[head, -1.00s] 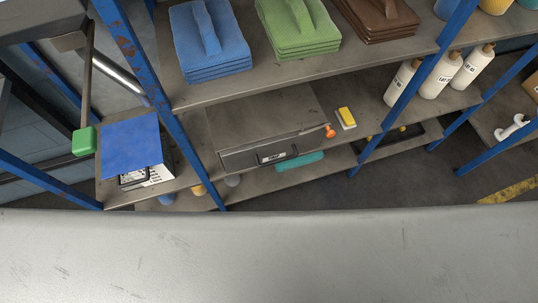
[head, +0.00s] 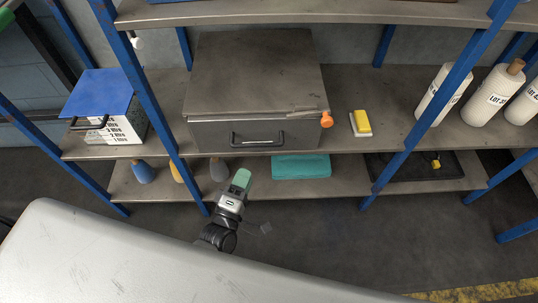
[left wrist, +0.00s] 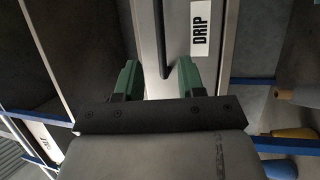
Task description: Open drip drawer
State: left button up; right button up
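The drip drawer (head: 205,136) is the grey metal front of a box-like unit on the middle shelf, with a dark bar handle (head: 258,140). It looks shut. My left gripper (head: 241,180) is below and in front of the drawer, lower than the handle. In the left wrist view, its two green fingers (left wrist: 156,80) are apart. The drawer front with its white DRIP label (left wrist: 201,28) shows beyond them, and a dark bar, apparently the handle (left wrist: 164,45), lies in line with the gap. I cannot tell whether they touch. My right gripper is out of view.
A teal block (head: 301,167) and several bottles sit on the lower shelf. Blue posts (head: 160,110) flank the unit. Floor in front is open.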

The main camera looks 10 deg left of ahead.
aim_at(257, 144)
pick_arm(q)
jog(key=x, duration=1)
jog(key=shift+w+a, duration=0.1)
jog(key=shift+w, duration=0.15)
grip_shut()
